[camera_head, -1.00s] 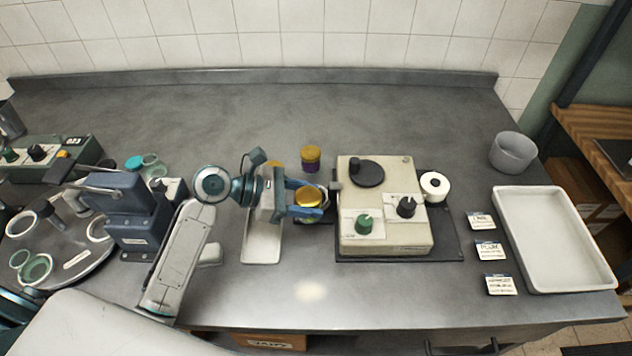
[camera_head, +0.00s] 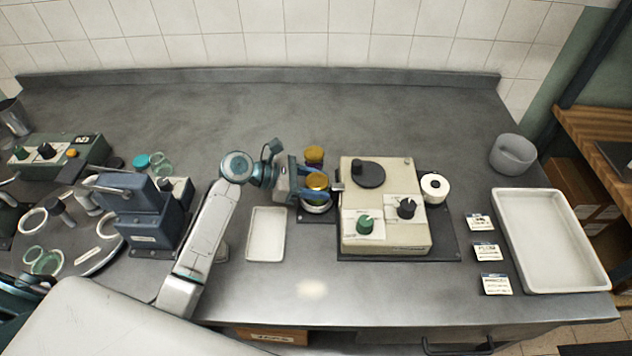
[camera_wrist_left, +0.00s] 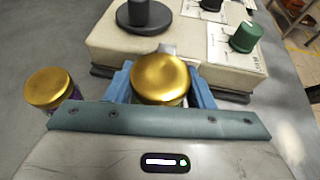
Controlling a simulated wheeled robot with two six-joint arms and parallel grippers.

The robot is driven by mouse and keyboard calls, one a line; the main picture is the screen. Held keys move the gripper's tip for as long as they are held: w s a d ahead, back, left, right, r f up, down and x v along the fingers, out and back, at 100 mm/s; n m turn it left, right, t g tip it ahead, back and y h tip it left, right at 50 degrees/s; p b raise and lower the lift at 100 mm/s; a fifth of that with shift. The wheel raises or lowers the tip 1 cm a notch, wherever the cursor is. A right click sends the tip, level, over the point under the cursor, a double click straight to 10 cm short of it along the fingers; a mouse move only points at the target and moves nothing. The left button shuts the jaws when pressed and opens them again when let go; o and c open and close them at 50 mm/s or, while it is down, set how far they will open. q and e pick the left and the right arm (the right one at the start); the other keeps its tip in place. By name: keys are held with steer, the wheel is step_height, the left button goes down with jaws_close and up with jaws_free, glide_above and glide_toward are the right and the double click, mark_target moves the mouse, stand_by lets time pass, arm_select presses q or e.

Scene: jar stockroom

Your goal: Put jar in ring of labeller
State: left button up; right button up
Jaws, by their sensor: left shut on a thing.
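My left gripper (camera_head: 308,190) is shut on a gold-lidded jar (camera_head: 317,181). The jar is upright at the left side of the cream labeller (camera_head: 385,232). In the left wrist view the jar's gold lid (camera_wrist_left: 161,78) sits between the blue fingers, close to the labeller's body (camera_wrist_left: 120,35). A pale ring shape shows under the jar in the head view, but the jar and fingers hide most of it. I cannot tell whether the jar rests in it. My right gripper is not in view.
A second gold-lidded jar (camera_head: 314,155) stands just behind the held one. A white tray (camera_head: 266,236) lies left of the labeller. A label roll (camera_head: 435,187), label cards (camera_head: 486,251) and a large white tray (camera_head: 552,240) are to the right. The back counter is clear.

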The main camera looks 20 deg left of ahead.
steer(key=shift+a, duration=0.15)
arm_select(q)
steer(key=o, duration=1.1)
steer(key=shift+f, duration=0.1)
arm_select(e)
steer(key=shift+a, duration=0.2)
arm_select(q)
steer(key=p+v, duration=0.5)
steer(key=v, duration=0.2)
steer(key=shift+a+r+p, duration=0.25)
steer(key=shift+p, duration=0.15)
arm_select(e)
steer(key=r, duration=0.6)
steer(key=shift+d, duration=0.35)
arm_select(q)
steer(key=shift+s, duration=0.1)
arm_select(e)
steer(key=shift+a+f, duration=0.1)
